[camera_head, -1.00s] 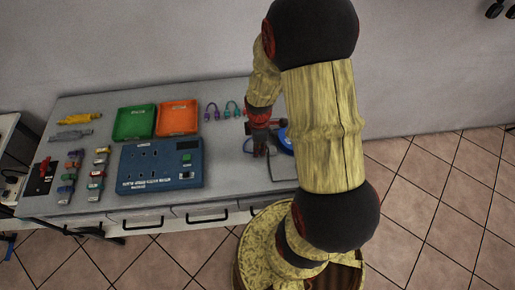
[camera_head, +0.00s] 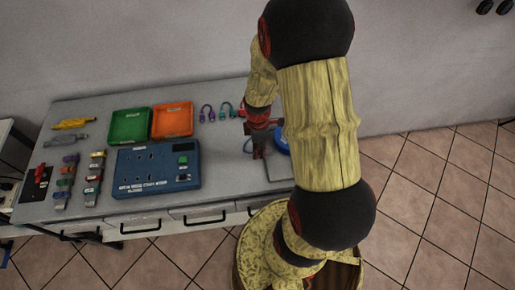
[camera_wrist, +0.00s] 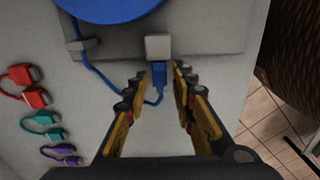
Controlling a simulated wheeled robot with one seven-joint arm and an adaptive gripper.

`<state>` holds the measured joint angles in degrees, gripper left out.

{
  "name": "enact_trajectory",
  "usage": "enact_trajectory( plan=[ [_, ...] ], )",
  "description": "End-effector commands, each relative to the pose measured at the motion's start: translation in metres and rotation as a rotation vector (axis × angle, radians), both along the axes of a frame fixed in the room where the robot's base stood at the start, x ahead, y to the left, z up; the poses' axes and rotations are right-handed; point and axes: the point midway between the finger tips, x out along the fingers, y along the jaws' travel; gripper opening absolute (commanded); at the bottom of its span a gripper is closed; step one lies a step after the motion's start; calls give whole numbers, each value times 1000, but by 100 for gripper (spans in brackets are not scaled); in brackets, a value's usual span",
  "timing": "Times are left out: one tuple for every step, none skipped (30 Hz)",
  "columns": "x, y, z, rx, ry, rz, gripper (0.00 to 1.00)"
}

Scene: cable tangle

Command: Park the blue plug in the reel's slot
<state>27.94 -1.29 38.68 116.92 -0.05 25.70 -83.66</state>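The blue plug (camera_wrist: 159,74) shows in the wrist view, its end against the pale grey slot block (camera_wrist: 158,46). How deep it sits in the block I cannot tell. Its thin blue cable (camera_wrist: 103,80) loops back to the blue reel (camera_wrist: 110,8), which is cut off at the top of the picture. My gripper (camera_wrist: 159,77) is open, with one finger on each side of the plug and a visible gap to both. In the head view my arm partly hides the reel (camera_head: 282,140), and the plug cannot be made out there.
Red (camera_wrist: 28,85), teal (camera_wrist: 43,124) and purple (camera_wrist: 62,154) short cables lie left of my gripper. A green tray (camera_head: 129,125), an orange tray (camera_head: 172,120) and a blue socket panel (camera_head: 155,168) stand farther left. The table edge is close on the right.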

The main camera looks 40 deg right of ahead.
Motion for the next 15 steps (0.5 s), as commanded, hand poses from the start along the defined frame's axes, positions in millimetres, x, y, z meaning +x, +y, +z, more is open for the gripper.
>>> enact_trajectory(
  plan=[
    [0, 0, 0, 0, 0, 0, 30],
    [0, 0, 0, 0, 0, 0, 32],
    [0, 0, 0, 0, 0, 0, 34],
    [0, 0, 0, 0, 0, 0, 35],
    [0, 0, 0, 0, 0, 0, 35],
    [0, 0, 0, 0, 0, 0, 35],
    [0, 0, 0, 0, 0, 0, 35],
    [0, 0, 0, 0, 0, 0, 35],
    [0, 0, 0, 0, 0, 0, 35],
    [0, 0, 0, 0, 0, 0, 35],
    [0, 0, 0, 0, 0, 0, 35],
    [0, 0, 1, -1, -1, 0, 35],
    [0, 0, 2, -1, -1, 0, 35],
    [1, 0, 3, -1, -2, 0, 35],
    [1, 0, 6, -2, -2, 0, 35]
  ],
)
